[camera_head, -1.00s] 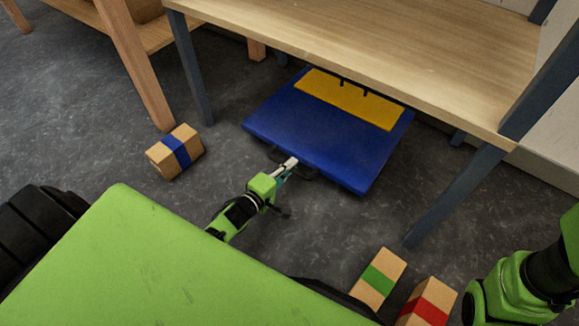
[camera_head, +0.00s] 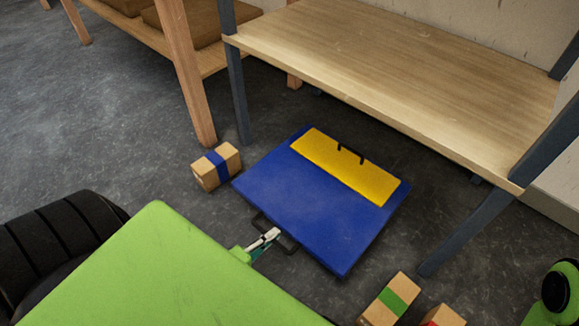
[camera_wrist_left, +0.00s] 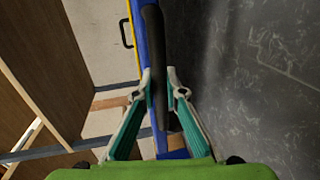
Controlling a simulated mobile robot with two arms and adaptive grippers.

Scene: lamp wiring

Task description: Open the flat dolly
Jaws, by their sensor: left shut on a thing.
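The flat dolly (camera_head: 300,205) is a blue slab with a yellow panel (camera_head: 345,165) across its far part. A small black handle (camera_head: 351,154) sits at the panel's far edge. A second black handle (camera_head: 286,246) is on the near edge. My left gripper (camera_head: 270,236) is shut on this near handle. In the left wrist view, the fingers (camera_wrist_left: 159,92) stand either side of the dark handle bar (camera_wrist_left: 155,55), with the blue dolly edge (camera_wrist_left: 139,35) beside it. The dolly lies flat and mostly clear of the shelf table. My right gripper is out of view.
A wooden table (camera_head: 400,65) with grey legs stands behind the dolly. A box with a blue band (camera_head: 216,166) lies close to its left corner. A green-banded box (camera_head: 390,300) and a red-banded box (camera_head: 443,317) lie at the lower right.

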